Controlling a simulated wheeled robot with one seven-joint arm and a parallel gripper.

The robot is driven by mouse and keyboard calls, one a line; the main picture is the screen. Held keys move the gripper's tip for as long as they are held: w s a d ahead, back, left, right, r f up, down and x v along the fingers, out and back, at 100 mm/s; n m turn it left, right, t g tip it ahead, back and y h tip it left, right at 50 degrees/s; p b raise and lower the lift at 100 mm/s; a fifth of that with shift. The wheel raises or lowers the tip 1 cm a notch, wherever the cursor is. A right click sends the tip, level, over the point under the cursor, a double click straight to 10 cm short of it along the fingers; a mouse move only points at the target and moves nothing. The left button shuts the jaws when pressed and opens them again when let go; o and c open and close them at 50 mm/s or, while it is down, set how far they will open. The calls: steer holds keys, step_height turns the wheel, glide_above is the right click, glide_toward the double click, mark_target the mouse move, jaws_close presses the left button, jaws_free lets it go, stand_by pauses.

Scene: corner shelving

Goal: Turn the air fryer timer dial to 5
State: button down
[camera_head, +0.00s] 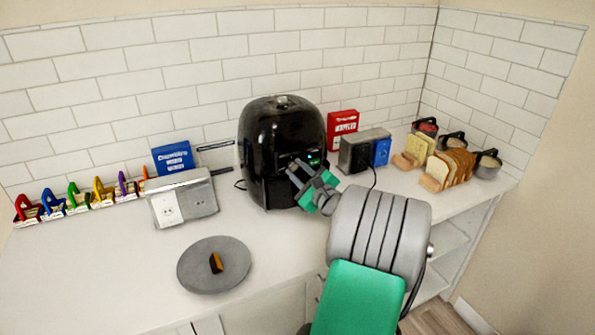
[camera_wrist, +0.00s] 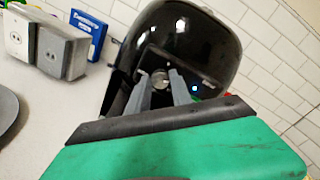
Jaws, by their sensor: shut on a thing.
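The black air fryer (camera_head: 268,135) stands upright against the tiled wall in the middle of the counter. In the wrist view the air fryer (camera_wrist: 195,35) fills the upper middle, tilted by the camera angle. My gripper (camera_head: 297,168) is at the front of the fryer. In the wrist view my gripper (camera_wrist: 161,80) has its two grey fingers on either side of a small round metallic dial (camera_wrist: 160,77), shut on it. A small blue light (camera_wrist: 194,88) glows to the right of the dial. The dial's number markings cannot be read.
A grey plate (camera_head: 192,272) with a small brown piece lies at the front left. A dark and blue box (camera_head: 352,152), sliced bread (camera_head: 458,165) and several pots stand right. Coloured letter-shaped clips (camera_head: 75,195) line the back left.

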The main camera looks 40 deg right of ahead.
steer(key=shift+n+b, duration=0.35)
steer(key=shift+n, duration=0.05)
steer(key=n+b, duration=0.1)
steer(key=n, duration=0.1)
steer(key=n+b, duration=0.2)
steer(key=shift+f+n, duration=0.2)
steer(key=shift+n, duration=0.1)
steer(key=n+b, duration=0.4)
steer(key=shift+a+g, duration=0.1)
steer(key=shift+g, duration=0.3)
steer(key=shift+r+n+h+b, duration=0.1)
steer(key=shift+n+h+b, duration=0.3)
steer(key=shift+n+b, duration=0.55)
steer(key=shift+r, duration=0.1)
steer(key=c, duration=1.1)
jaws_free()
steer(key=shift+c, duration=0.2)
